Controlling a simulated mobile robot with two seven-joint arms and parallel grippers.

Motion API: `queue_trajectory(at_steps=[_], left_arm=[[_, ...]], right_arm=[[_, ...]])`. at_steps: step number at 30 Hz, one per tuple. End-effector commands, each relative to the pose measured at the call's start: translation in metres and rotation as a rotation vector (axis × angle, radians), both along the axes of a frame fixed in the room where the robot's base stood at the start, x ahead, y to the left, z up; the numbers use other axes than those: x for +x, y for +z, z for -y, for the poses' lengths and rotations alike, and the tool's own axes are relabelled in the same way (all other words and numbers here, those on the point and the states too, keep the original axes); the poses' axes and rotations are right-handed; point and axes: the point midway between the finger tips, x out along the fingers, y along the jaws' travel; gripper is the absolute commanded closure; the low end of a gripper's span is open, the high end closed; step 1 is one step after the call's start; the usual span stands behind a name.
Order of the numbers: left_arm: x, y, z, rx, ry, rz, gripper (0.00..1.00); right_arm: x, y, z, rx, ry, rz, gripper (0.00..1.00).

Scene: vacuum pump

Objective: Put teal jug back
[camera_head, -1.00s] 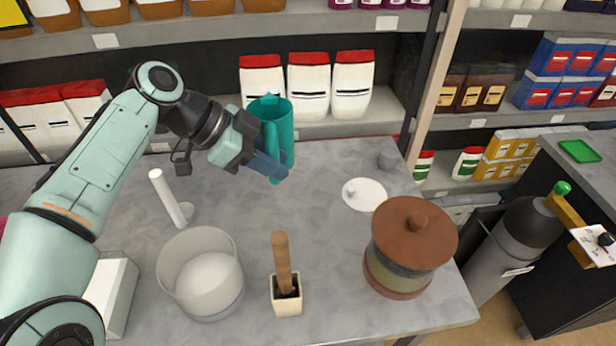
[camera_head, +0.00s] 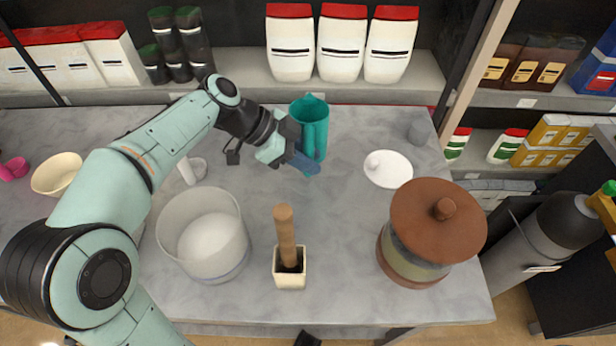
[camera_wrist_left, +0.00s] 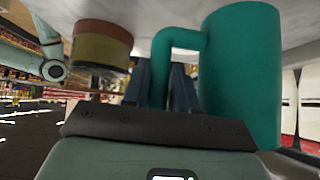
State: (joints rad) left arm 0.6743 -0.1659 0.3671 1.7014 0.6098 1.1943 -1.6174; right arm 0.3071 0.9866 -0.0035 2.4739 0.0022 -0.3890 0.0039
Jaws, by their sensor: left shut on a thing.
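The teal jug (camera_head: 314,128) is upright near the back of the grey table in the head view. My left gripper (camera_head: 304,164) is shut on its handle, at the jug's near side. In the left wrist view the jug's body (camera_wrist_left: 243,75) fills the right, and its handle passes between the fingers of my left gripper (camera_wrist_left: 163,85). I cannot tell whether the jug's base touches the table. My right gripper cannot be made out.
A white lid (camera_head: 388,169) and a small grey cup (camera_head: 418,132) lie right of the jug. A brown-lidded jar (camera_head: 436,222), a wooden-handled brush in a holder (camera_head: 289,268) and a clear tub (camera_head: 203,240) stand nearer. White red-capped containers (camera_head: 342,45) line the shelf behind.

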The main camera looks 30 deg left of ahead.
Motion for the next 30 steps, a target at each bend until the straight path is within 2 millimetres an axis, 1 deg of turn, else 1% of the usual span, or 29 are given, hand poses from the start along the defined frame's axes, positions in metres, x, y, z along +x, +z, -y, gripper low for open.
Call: queue_trajectory(at_steps=[1,3,8,10,15,17,25,28,29,30], left_arm=[[0.0,-0.007,0.0,-0.001,0.001,0.003,1.0],[0.001,-0.013,0.001,-0.001,-0.001,0.005,1.0],[0.001,-0.021,0.0,0.001,-0.001,0.005,1.0],[0.001,-0.028,0.0,0.0,0.0,0.003,1.0],[0.001,-0.053,0.0,-0.001,0.001,0.003,1.0],[0.001,-0.058,0.001,-0.001,-0.001,0.003,1.0],[0.001,-0.06,0.0,0.002,-0.001,0.006,1.0],[0.001,-0.063,0.001,0.001,-0.001,0.006,1.0],[0.0,-0.063,0.0,0.0,-0.001,0.001,0.63],[0.0,-0.063,0.0,0.0,-0.001,0.001,0.5]], right_arm=[[0.0,-0.001,0.0,-0.001,-0.001,0.002,0.41],[0.001,-0.002,0.0,0.0,0.0,0.003,0.41],[0.001,-0.002,0.0,0.0,0.0,0.004,0.41],[0.001,-0.003,0.0,-0.001,-0.001,0.005,0.41],[0.002,-0.006,0.0,-0.001,-0.002,0.009,0.41],[0.002,-0.006,0.0,-0.001,-0.002,0.011,0.41],[0.003,-0.006,0.0,-0.001,-0.002,0.012,0.41],[0.003,-0.009,0.0,-0.002,-0.003,0.015,0.41],[0.003,-0.008,0.0,-0.002,-0.003,0.015,0.41],[0.003,-0.008,0.0,-0.002,-0.003,0.015,0.41]])
